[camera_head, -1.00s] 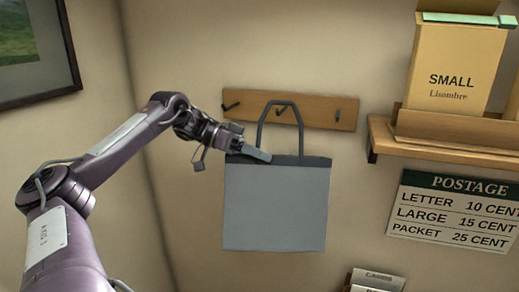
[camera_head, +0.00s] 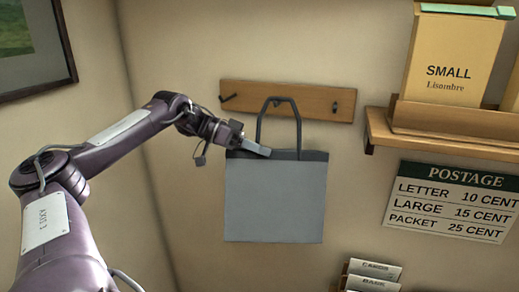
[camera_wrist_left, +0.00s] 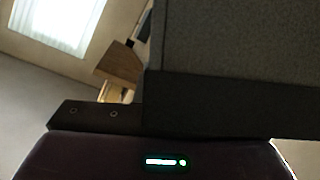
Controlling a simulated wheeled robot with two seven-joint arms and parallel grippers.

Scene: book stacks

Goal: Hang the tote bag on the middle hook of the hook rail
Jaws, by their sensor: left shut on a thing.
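The grey tote bag (camera_head: 275,200) with a dark top band hangs upright in front of the wall, below the wooden hook rail (camera_head: 312,103). Its dark handle loop (camera_head: 298,125) rises over the rail, with its top at the middle hook (camera_head: 276,102). Whether the loop is over the hook or just in front of it I cannot tell. My left gripper (camera_head: 257,151) is shut on the bag's top edge, left of centre. In the left wrist view the bag (camera_wrist_left: 240,45) fills the upper right, close to the gripper. My right gripper is not in view.
The left hook (camera_head: 229,98) and right hook (camera_head: 335,107) are empty. A wooden shelf (camera_head: 440,140) with a yellow box (camera_head: 455,60) is at right, above a postage sign (camera_head: 450,200). Labelled cards (camera_head: 372,272) stand at bottom. A framed picture (camera_head: 35,50) hangs at left.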

